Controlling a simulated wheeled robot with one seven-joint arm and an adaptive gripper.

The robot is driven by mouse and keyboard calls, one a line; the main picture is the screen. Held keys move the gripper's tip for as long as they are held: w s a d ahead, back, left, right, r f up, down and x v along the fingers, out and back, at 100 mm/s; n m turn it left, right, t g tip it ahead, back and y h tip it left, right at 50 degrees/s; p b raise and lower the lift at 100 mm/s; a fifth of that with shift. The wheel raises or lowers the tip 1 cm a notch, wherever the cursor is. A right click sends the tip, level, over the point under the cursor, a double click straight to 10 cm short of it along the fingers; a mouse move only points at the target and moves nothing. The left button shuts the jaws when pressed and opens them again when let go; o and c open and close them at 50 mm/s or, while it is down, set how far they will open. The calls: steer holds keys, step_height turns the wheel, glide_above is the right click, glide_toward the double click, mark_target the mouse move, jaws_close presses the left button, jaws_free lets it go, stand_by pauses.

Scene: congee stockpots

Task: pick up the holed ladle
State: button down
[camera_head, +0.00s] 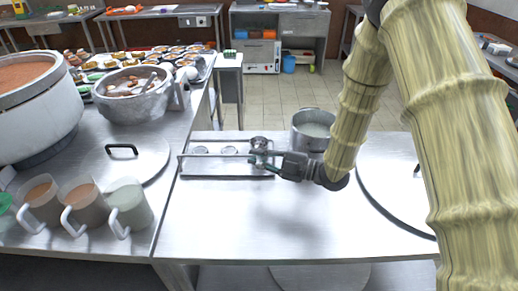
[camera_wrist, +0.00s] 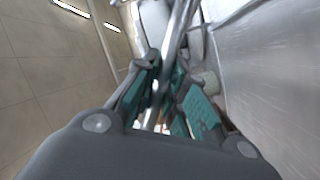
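My gripper (camera_head: 264,158) is at the right end of a low metal holder (camera_head: 226,175) on the steel counter. In the wrist view, a shiny metal rod (camera_wrist: 178,28) runs between the teal-padded fingers (camera_wrist: 167,66). The fingertips are drawn in close on both sides of the rod. It looks like a utensil handle, but no holes show, so I cannot tell that it is the holed ladle. A small round metal piece (camera_head: 260,143) shows just behind my gripper. Thin metal rods cross the holder to the left.
A metal pot (camera_head: 313,127) of pale liquid stands just behind my arm. A round lid (camera_head: 398,205) lies to the right, and another lid (camera_head: 145,158) lies to the left. Several handled mugs (camera_head: 86,207) stand front left. The front middle of the counter is clear.

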steer(key=shift+r, duration=0.1)
stand_by(0.4)
steer(key=shift+r+b, duration=0.9)
steer(key=shift+r, duration=4)
